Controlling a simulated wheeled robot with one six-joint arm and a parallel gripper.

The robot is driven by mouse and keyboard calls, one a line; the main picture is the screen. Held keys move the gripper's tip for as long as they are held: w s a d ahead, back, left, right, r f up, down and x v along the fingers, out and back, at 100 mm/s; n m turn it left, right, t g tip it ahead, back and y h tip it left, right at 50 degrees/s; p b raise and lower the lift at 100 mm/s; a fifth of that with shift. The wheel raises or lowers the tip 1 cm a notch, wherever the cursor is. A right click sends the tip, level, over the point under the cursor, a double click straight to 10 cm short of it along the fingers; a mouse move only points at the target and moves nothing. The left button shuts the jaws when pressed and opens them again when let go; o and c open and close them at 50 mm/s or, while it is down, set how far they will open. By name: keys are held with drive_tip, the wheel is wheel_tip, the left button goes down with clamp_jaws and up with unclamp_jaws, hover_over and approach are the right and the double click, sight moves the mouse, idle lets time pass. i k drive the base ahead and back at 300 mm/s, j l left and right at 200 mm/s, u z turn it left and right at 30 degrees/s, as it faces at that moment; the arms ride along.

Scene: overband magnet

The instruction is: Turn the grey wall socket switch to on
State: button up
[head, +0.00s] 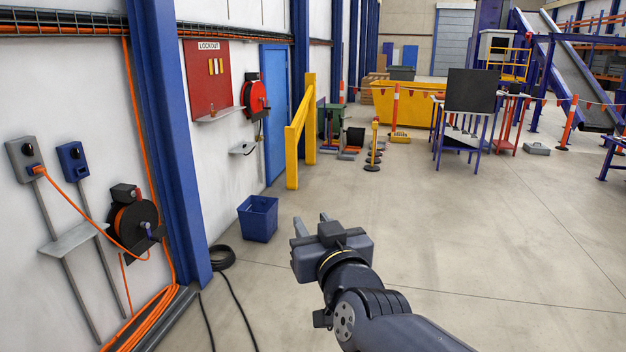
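The grey wall socket (25,158) is a box on the white wall at the far left. An orange cable runs from a plug at its lower part. A dark round spot, which looks like its switch, shows on its upper face; its setting is too small to tell. My gripper (312,223) is in the lower middle, well to the right of the socket and apart from it, over the open floor. Its two fingers point away from me with a gap between them, and nothing shows in it.
A blue socket (72,160) sits right of the grey one. Below are a small shelf (72,240) and a cable reel (134,224). A blue column (172,130) stands between these and the blue bin (258,218). A black hose (222,258) lies on the floor.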

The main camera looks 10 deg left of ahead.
sight(27, 150)
drive_tip(key=i+u, duration=0.15)
drive_tip(key=i, duration=0.4)
drive_tip(key=i+l+u, duration=0.2)
drive_tip(key=i, duration=0.35)
drive_tip(key=i+u, duration=0.15)
drive_tip(key=i, duration=0.4)
drive_tip(key=i+j+u, duration=0.3)
drive_tip(key=i, duration=0.2)
drive_tip(key=i+j+u, duration=0.3)
drive_tip(key=i, duration=0.2)
drive_tip(key=i+u, duration=0.35)
drive_tip(key=i, duration=0.2)
drive_tip(key=i+j+u, duration=0.1)
drive_tip(key=j, duration=0.3)
drive_tip(key=i+j+u, duration=0.15)
drive_tip(key=j, duration=0.25)
drive_tip(key=j+u, duration=0.1)
drive_tip(key=j, duration=0.3)
drive_tip(key=i+j+u, duration=0.15)
drive_tip(key=j, duration=0.2)
